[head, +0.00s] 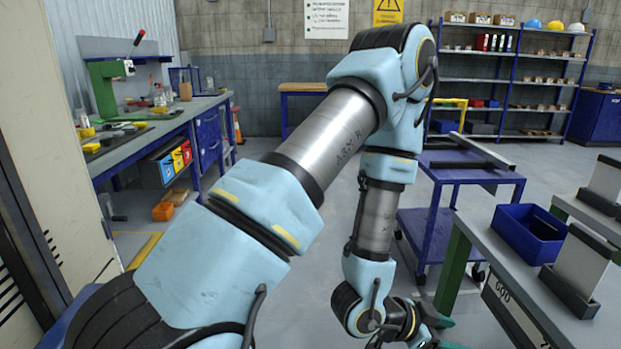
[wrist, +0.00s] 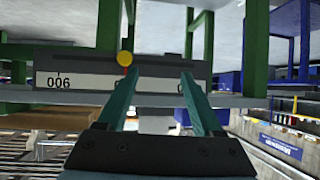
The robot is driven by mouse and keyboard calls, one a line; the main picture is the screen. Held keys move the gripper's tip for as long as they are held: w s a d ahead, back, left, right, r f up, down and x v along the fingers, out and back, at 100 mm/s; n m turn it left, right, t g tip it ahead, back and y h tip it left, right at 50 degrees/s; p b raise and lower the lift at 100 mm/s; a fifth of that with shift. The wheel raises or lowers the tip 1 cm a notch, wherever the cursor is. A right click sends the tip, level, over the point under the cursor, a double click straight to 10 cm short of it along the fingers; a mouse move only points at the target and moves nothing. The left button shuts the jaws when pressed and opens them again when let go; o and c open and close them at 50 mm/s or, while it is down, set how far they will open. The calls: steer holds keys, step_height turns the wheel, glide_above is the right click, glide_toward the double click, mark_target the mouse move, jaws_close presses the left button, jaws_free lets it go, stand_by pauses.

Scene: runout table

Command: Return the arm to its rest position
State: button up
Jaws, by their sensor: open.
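My arm (head: 330,140) reaches up and forward across the middle of the head view, then bends down at the elbow. My gripper (wrist: 157,80) shows in the wrist view as two teal fingers, spread apart with nothing between them. In the head view the wrist hangs low at the bottom edge, left of the grey table (head: 480,245), and the fingers are mostly cut off.
A blue bin (head: 528,236) and grey upright pieces in dark holders (head: 583,262) stand on the table at right. A blue cart (head: 470,175) is behind the wrist. A workbench (head: 150,135) is at left. Open floor (head: 310,270) lies between. A small yellow round thing (wrist: 125,58) shows near the fingers.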

steer(key=w+a+r+n+t+y+p, duration=0.1)
steer(key=w+a+r+n+t+y, duration=0.15)
steer(key=w+a, duration=0.55)
steer(key=w+a+r+n+t+y+p, duration=0.1)
steer(key=w+a+r+n+y, duration=0.3)
steer(key=w+a, duration=0.45)
steer(key=s+a+r+n+g+y, duration=0.1)
steer(key=a+r+n, duration=0.4)
steer(key=a, duration=0.5)
steer(key=s+a+r+n+g+y+p, duration=0.1)
steer(key=s+a+r+n+y, duration=0.2)
steer(key=a+r, duration=0.4)
steer(key=a+n+y, duration=0.1)
steer(key=a+n, duration=0.1)
steer(key=a, duration=0.1)
steer(key=shift+r+g, duration=0.3)
steer(key=shift+g, duration=0.05)
steer(key=shift+w, duration=0.1)
